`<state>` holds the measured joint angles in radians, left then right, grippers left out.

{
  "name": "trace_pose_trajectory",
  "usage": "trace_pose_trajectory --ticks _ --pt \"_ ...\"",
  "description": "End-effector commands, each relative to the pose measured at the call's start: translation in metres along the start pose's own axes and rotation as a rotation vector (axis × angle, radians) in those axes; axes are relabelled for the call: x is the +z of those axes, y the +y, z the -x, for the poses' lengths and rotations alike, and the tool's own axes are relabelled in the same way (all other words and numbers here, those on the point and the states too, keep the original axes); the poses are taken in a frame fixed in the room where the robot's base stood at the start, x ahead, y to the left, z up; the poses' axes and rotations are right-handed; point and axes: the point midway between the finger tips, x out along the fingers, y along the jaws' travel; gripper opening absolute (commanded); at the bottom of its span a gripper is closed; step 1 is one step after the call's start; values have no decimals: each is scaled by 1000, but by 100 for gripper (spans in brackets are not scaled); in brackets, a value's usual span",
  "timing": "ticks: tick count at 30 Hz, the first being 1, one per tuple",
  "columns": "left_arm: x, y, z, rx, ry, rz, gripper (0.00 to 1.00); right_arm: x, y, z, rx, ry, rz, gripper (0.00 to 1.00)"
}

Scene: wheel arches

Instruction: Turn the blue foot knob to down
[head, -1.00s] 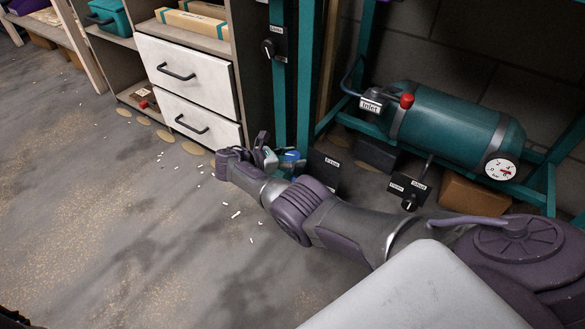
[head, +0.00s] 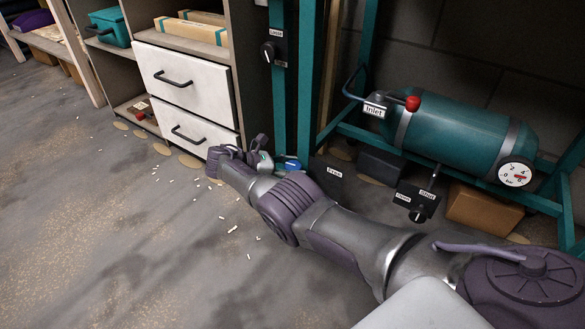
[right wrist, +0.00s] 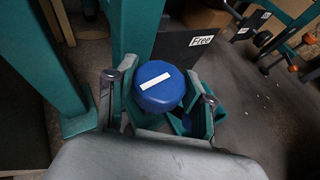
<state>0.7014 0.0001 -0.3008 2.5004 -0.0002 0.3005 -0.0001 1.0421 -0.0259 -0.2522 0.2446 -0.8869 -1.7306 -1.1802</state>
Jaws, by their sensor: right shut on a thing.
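The blue foot knob (right wrist: 158,86) has a round top with a white bar across it. It sits low by the foot of a teal post, and in the head view only a little blue (head: 292,164) shows beyond my gripper. My right gripper (right wrist: 160,98) is shut on the knob, with one finger on each side of it. In the head view my right gripper (head: 262,158) is low beside the post, partly hiding the knob. A dark plate labelled Free (right wrist: 200,45) stands just behind the knob. My left gripper is out of view.
White drawers (head: 187,92) stand left of the post. A teal tank (head: 455,135) with a gauge lies in a teal frame at the right. A black switch box (head: 416,200) and a cardboard box (head: 485,205) are below it. The floor at left is mostly clear, with small white scraps.

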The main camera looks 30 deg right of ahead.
Motion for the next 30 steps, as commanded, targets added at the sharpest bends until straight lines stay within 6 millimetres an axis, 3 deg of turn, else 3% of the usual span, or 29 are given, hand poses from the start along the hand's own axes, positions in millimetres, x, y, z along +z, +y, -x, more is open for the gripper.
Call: trace_pose_trajectory --ticks 1,2,3,18,25,30 --pt "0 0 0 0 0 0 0 1 0 -2 -2 -3 -1 18" --pt "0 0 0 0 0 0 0 1 0 -2 -2 -3 -1 56" --pt "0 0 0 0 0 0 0 1 0 -2 -2 -3 -1 62" --pt "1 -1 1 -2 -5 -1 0 6 1 1 1 -2 -1 63" --pt "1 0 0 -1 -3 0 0 24 0 8 1 -1 -3 63" --pt "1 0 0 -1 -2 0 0 54 1 20 1 -1 -6 63"
